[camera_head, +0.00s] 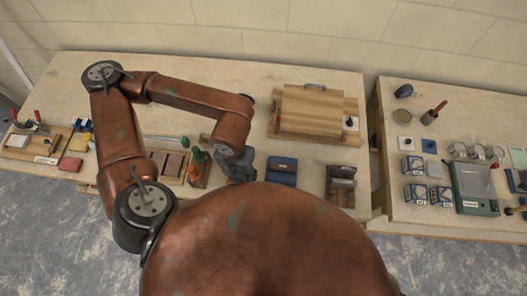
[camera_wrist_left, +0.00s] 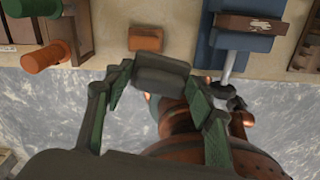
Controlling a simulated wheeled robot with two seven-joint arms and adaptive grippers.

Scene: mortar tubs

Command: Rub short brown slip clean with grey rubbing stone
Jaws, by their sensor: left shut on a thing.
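My left gripper (camera_wrist_left: 160,95) is shut on the grey rubbing stone (camera_wrist_left: 162,78), a dark grey block held between its green-sided fingers. In the head view this gripper (camera_head: 238,168) is by the table's front edge, left of a blue holder (camera_head: 282,165); the stone cannot be made out there. In the left wrist view a brown slip (camera_wrist_left: 236,22) lies across the blue holder (camera_wrist_left: 245,42), up and to the right of the stone and apart from it. A pale patch (camera_wrist_left: 266,25) shows on the slip. My right gripper is not in view.
An orange-brown block (camera_wrist_left: 145,38) lies on the table just beyond the stone. A wooden board stack (camera_head: 310,112) stands behind the blue holder. A second table (camera_head: 440,140) at right holds several small items.

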